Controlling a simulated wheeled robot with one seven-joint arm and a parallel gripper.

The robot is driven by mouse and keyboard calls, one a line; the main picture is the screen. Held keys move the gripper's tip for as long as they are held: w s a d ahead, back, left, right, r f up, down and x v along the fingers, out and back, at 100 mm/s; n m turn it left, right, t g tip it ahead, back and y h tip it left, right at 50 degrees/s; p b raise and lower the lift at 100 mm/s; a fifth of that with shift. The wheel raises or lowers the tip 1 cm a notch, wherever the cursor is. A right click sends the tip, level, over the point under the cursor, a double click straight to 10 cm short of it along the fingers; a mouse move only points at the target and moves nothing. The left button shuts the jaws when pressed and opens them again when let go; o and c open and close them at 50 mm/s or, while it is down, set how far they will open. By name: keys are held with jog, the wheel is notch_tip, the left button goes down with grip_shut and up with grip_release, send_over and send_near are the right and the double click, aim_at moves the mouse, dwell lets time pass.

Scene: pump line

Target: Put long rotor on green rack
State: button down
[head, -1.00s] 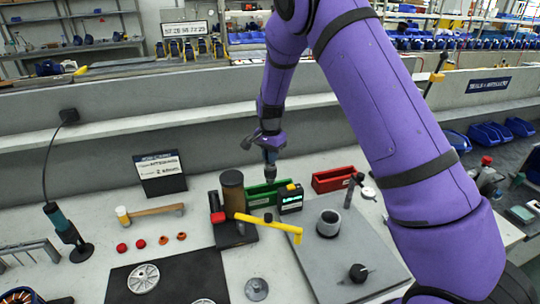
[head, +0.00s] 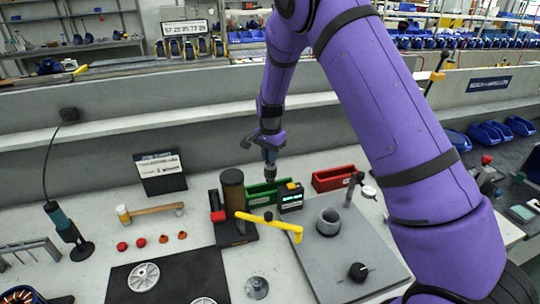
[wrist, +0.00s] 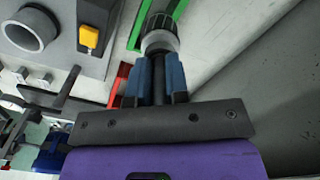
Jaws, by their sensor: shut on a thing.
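The green rack (head: 256,199) is a narrow green tray on the bench, between a brown cylinder and a red bin. My gripper (head: 269,150) is above it, pointing down, and is shut on the long rotor (head: 270,176). In the wrist view, my gripper's blue fingers (wrist: 158,82) clamp the rotor's dark shaft. The rotor's silver and dark ribbed body (wrist: 160,36) extends beyond the fingertips. Green edges of the rack (wrist: 178,10) show on both sides of the rotor's far end. I cannot tell whether the rotor touches the rack.
A small display box (head: 290,199) stands close to the rack's right, the red bin (head: 334,179) behind it. The brown cylinder (head: 232,190) and a yellow lever (head: 268,223) are near its left and front. A grey plate (head: 335,260) holds a hollow cylinder (head: 329,222).

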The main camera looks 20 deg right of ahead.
aim_at(270, 167)
jog(key=shift+f, duration=2.55)
dwell(0.9)
jog(key=c, duration=0.8)
grip_release()
jog(key=shift+r, duration=3)
